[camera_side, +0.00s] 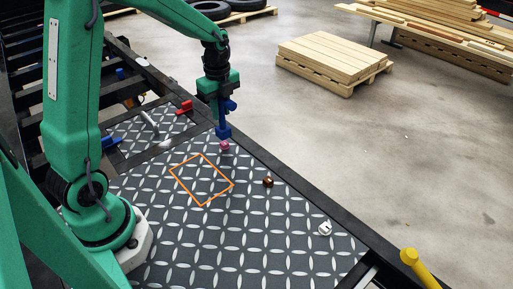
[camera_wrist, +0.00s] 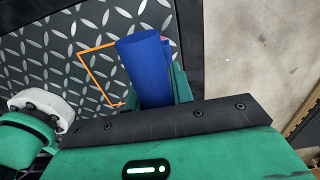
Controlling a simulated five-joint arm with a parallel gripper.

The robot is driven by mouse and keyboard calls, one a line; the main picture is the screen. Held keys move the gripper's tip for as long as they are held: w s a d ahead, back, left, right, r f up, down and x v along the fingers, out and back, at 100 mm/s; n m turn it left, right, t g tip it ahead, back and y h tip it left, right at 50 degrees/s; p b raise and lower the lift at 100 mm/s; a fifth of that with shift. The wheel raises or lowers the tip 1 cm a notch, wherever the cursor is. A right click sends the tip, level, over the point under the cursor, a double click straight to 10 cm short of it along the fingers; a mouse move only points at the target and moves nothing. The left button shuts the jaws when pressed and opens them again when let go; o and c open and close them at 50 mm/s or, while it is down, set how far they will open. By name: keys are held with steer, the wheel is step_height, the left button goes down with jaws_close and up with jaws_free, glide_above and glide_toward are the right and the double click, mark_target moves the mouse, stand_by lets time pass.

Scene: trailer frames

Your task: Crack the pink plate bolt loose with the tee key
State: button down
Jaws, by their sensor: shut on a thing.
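My gripper (camera_side: 217,100) is shut on the blue tee key (camera_side: 223,131), which hangs upright with its socket end down. The pink plate bolt (camera_side: 225,146) is directly under the key's lower end, near the edge of the tread plate (camera_side: 215,258). The key's end appears to meet the bolt's top, but I cannot tell how far it sits over it. In the wrist view, the blue key (camera_wrist: 146,65) stands out from between the jaws and hides most of the pink bolt (camera_wrist: 165,41).
A brown bolt (camera_side: 268,182) and a white bolt (camera_side: 325,228) stand along the plate's right side. An orange square outline (camera_side: 186,190) marks bare plate. A red piece (camera_side: 185,107), a blue piece (camera_side: 111,142) and a silver tool (camera_side: 149,121) lie farther back. A yellow bar (camera_side: 420,269) is at front right.

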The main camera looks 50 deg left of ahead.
mark_target(222, 128)
steer(key=shift+f, duration=1.9)
steer(key=n, duration=1.4)
steer(key=shift+n, duration=2.4)
steer(key=shift+r, duration=0.15)
steer(key=shift+r, duration=2.35)
